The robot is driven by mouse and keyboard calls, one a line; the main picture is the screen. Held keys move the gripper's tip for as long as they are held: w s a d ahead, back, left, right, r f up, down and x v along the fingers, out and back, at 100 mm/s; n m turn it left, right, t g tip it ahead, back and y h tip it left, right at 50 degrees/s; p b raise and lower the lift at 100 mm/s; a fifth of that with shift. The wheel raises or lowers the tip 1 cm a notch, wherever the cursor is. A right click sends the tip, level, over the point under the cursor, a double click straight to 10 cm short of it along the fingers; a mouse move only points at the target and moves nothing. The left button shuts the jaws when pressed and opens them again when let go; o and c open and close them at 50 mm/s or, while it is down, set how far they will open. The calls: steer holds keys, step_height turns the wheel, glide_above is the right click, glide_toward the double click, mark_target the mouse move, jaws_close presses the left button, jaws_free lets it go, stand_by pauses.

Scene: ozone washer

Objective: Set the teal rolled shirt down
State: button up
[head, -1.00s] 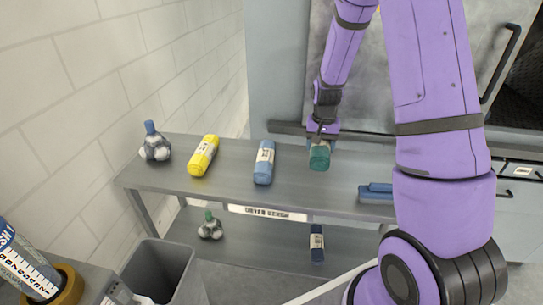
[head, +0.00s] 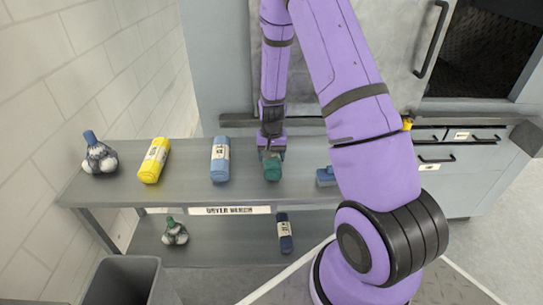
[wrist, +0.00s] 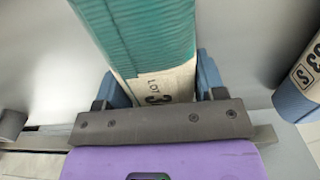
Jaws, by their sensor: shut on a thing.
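The teal rolled shirt (head: 272,169) is at the bench top, right of a blue roll. The shirt's far end is cut off by the wrist frame's top edge. I cannot tell whether its underside touches the bench.
The grey bench (head: 190,190) also bears a blue roll (head: 220,160), a yellow roll (head: 154,160), a netted bundle (head: 99,155) and a blue item (head: 326,177). A lower shelf (head: 215,252) holds a dark roll (head: 285,233) and another bundle (head: 174,232). A grey bin (head: 125,282) stands in front.

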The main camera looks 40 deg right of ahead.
steer(key=shift+f, duration=0.15)
steer(key=o, duration=1)
steer(key=shift+o, duration=0.2)
step_height(320, 180, up, 13)
steer(key=s+a+r+n+t, duration=0.15)
steer(key=s+a+r, duration=0.25)
steer(key=r, duration=0.5)
steer(key=s+a+r+n+t, duration=0.15)
steer(key=s+a+r, duration=0.3)
steer(key=r, duration=0.45)
steer(key=s+a+r+n+t, duration=0.1)
steer(key=s+r, duration=0.3)
steer(key=s, duration=0.5)
steer(key=s+a+r+n+t, duration=0.1)
steer(key=s+a+r+n, duration=0.1)
steer(key=s+r, duration=0.3)
steer(key=s+a, duration=0.1)
steer(key=s, duration=0.3)
steer(key=shift+a+n, duration=0.3)
steer(key=shift+n, duration=0.1)
steer(key=shift+r, duration=0.1)
